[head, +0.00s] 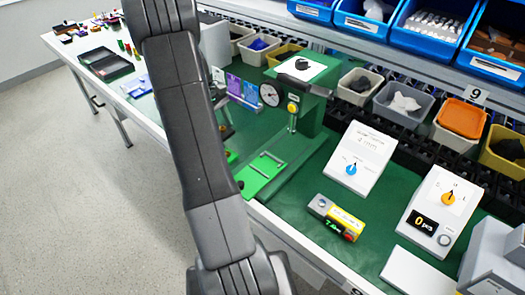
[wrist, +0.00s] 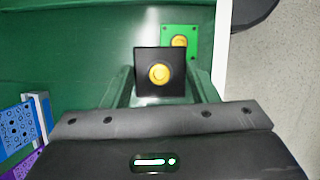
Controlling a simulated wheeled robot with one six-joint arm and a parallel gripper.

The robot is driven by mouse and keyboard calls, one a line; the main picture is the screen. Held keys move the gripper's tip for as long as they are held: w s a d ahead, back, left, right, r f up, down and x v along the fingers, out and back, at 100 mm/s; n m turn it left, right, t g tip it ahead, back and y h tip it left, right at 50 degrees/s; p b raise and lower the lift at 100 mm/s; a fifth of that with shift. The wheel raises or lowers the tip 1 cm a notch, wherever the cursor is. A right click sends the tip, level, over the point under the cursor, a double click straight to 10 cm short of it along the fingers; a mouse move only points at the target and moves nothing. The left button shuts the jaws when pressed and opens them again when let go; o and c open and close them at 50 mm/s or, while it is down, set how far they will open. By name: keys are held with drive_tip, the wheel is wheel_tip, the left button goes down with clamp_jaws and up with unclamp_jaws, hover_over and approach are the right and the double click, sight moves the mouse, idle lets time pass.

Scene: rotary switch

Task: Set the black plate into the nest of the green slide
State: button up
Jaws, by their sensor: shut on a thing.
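My gripper (wrist: 160,76) is shut on the black plate (wrist: 143,60), a dark square with a round yellow knob in its middle. The plate sits between the two fingers. Just beyond it in the wrist view is a green square piece (wrist: 193,34) with small dark corner holes and a yellow round centre, partly covered by the plate. In the head view a green slide (head: 253,181) with a light bar lies on the bench, right of my arm. A smaller bit of green (head: 231,156) shows at my arm's edge. My arm hides the gripper and plate there. I cannot tell where the nest is.
A green post unit with a gauge (head: 270,95) stands behind the slide. Blue and purple panels (head: 234,86) stand to its left. A yellow-ended device (head: 337,219) and white dial boxes (head: 360,160) are to the right. The bench's white front edge (wrist: 222,45) is close.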

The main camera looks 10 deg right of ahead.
drive_tip(key=s+d, duration=0.5)
drive_tip(key=s, duration=0.1)
drive_tip(key=s+d+p, duration=0.1)
drive_tip(key=s+d, duration=0.5)
drive_tip(key=shift+r, duration=0.1)
drive_tip(key=x, duration=0.3)
drive_tip(key=shift+w+f, duration=0.15)
drive_tip(key=shift+f, duration=0.25)
